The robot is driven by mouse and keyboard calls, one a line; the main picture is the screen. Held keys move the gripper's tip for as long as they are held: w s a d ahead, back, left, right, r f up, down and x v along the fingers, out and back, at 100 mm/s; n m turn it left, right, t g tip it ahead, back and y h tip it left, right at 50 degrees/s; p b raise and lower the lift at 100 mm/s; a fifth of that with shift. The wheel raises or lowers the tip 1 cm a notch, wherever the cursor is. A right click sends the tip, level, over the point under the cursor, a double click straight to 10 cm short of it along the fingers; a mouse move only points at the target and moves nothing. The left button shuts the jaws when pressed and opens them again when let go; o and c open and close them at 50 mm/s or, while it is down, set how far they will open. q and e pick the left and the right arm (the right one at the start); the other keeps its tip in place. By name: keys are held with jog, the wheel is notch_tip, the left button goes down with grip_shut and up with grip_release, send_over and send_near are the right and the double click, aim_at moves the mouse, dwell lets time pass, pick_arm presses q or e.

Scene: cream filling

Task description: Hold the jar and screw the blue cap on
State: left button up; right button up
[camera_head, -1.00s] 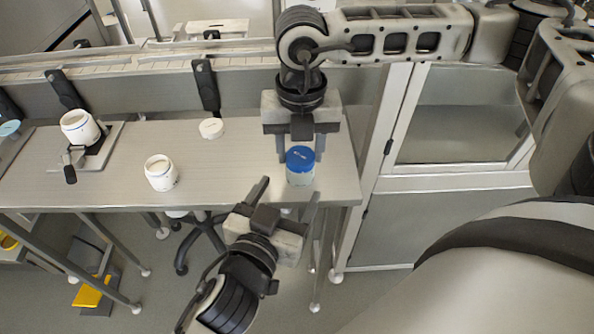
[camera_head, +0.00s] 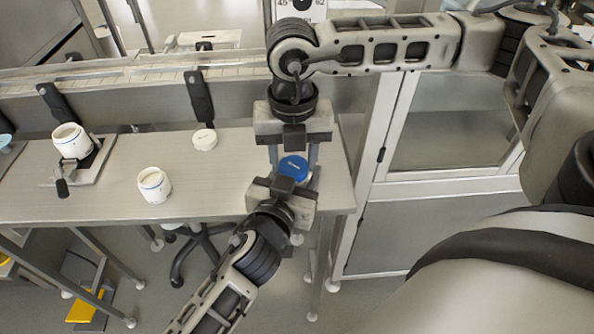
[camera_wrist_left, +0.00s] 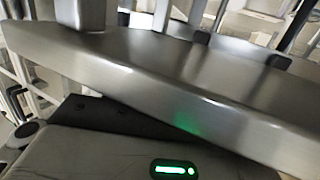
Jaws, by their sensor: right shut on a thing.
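The blue cap (camera_head: 293,168) shows from above near the right end of the table, between the two grippers in the head view. The jar under it is mostly hidden now. My right gripper (camera_head: 293,160) points down from above, one finger on each side of the cap, and is shut on it. My left gripper (camera_head: 286,176) comes up from the front, close to the near side of the cap. Its fingers overlap with the right gripper and the cap, so I cannot tell whether it is open or touches the jar.
Another white jar (camera_head: 72,141) sits in a fixture (camera_head: 85,170) at the left. A conveyor (camera_head: 150,95) runs along the back. The left wrist view shows mostly grey metal surfaces.

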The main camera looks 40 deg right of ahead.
pick_arm(q)
jog(key=c, duration=0.6)
pick_arm(e)
jog(key=shift+o, duration=0.5)
jog(key=c, duration=0.4)
jog(key=m, duration=0.4)
jog(key=shift+m, duration=0.9)
jog(key=m, duration=0.3)
jog(key=shift+m, duration=0.3)
pick_arm(q)
jog(key=shift+f, duration=0.1)
pick_arm(e)
jog(key=shift+m, duration=1.1)
